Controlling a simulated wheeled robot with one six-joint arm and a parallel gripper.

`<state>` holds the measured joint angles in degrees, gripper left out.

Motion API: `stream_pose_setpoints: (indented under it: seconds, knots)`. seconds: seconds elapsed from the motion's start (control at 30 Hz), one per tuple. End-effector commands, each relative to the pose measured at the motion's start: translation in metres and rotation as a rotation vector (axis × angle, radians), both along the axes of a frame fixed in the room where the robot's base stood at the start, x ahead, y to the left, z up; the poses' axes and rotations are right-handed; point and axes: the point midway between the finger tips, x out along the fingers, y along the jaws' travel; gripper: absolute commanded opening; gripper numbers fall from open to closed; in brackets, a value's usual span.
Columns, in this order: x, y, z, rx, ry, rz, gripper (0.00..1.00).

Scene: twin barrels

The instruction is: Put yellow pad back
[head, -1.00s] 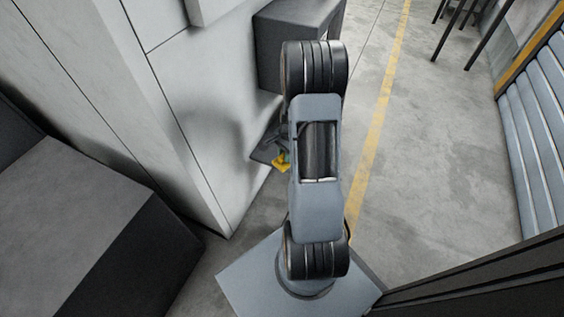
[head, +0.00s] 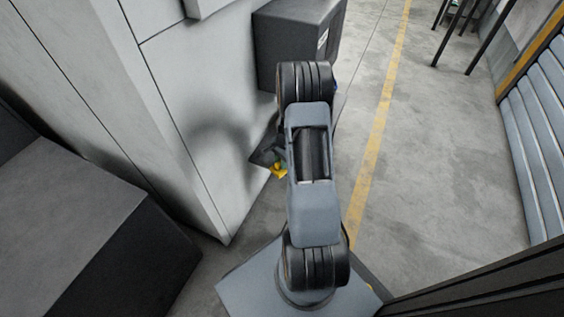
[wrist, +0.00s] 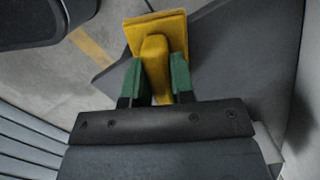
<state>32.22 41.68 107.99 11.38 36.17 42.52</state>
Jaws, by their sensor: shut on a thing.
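The yellow pad (wrist: 157,32) is a flat square plate with a raised grip. In the wrist view it is at the top middle, with my gripper (wrist: 156,82) shut on its raised grip between two green fingers. In the head view a small part of the yellow pad (head: 279,171) shows left of my arm, beside the white cabinet wall. My arm hides most of the gripper there.
A white cabinet (head: 190,110) stands close on the left, with a dark grey box (head: 283,45) behind my arm. A dark block (head: 90,230) is at the lower left. Open concrete floor (head: 440,140) with a yellow line (head: 380,115) lies to the right.

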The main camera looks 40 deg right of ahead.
Motion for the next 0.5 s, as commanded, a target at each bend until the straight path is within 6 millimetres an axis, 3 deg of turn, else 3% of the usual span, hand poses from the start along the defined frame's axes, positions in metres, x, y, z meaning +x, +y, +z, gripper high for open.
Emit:
stream_pose_setpoints:
  seconds: [0.17,0.2,0.43,0.5]
  knots:
    - [-0.0002,0.0,-0.002,0.0,0.0,0.0,0.04]
    - [-0.0001,0.0,-0.0019,0.0,0.0,0.0,0.25]
    - [-0.0002,0.0,-0.0015,0.0,0.0,0.0,0.47]
    - [-0.0002,0.0,-0.0015,0.0,0.0,0.0,0.48]
